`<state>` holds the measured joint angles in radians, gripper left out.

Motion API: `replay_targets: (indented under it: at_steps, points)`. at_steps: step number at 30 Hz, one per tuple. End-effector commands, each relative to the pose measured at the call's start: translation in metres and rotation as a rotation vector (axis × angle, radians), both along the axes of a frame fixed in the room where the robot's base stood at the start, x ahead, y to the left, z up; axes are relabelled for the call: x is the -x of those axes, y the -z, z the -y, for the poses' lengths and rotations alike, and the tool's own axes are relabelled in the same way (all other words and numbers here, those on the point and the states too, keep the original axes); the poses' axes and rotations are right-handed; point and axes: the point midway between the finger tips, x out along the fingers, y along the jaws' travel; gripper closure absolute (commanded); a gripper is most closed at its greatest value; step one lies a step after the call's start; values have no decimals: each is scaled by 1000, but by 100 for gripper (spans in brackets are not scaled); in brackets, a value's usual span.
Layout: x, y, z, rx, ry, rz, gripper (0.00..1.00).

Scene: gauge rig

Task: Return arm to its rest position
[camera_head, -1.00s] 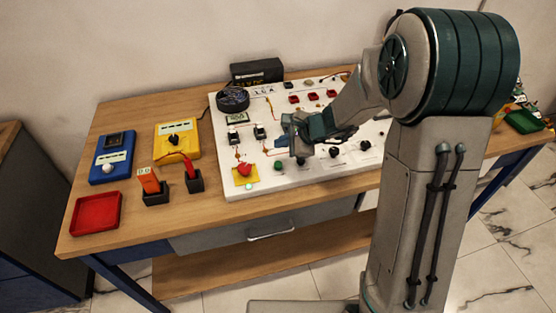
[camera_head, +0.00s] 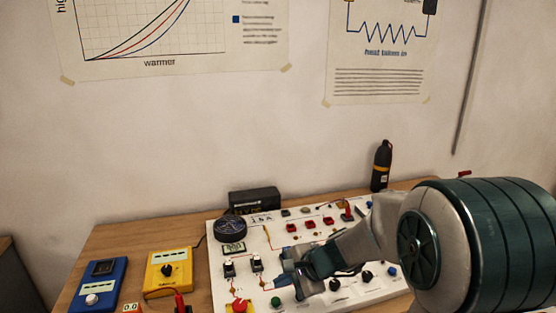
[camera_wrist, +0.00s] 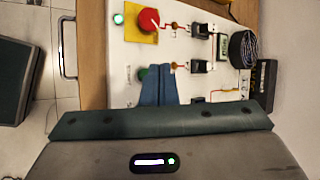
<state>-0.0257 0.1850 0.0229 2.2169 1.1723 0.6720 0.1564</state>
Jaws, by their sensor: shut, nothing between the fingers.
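My gripper (camera_head: 286,276) is above the white gauge board (camera_head: 335,293), over its lower left part in the head view. In the wrist view my gripper (camera_wrist: 157,72) shows as blue-grey fingers held together, with nothing between them. They partly cover a green button (camera_wrist: 143,74) from this angle. A red knob on a yellow plate (camera_wrist: 148,20) is beyond the fingertips, apart from them. My arm covers the right part of the board in the head view.
A blue meter (camera_head: 98,284) and a yellow meter (camera_head: 172,268) lie left of the board. A black display box (camera_head: 255,199) and a dark bottle (camera_head: 381,166) stand at the back. The wooden table (camera_head: 130,240) has bare room at back left.

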Motion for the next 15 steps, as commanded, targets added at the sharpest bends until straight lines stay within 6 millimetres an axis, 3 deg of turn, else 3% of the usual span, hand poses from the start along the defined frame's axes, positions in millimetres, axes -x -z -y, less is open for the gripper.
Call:
replay_targets:
  at_steps: [1, 6, 15]
  points:
    - [16, -13, 4, 46, -68, 40, 100]
    - [70, -38, 25, 228, -309, 141, 100]
    - [157, -60, 84, 606, -673, 256, 100]
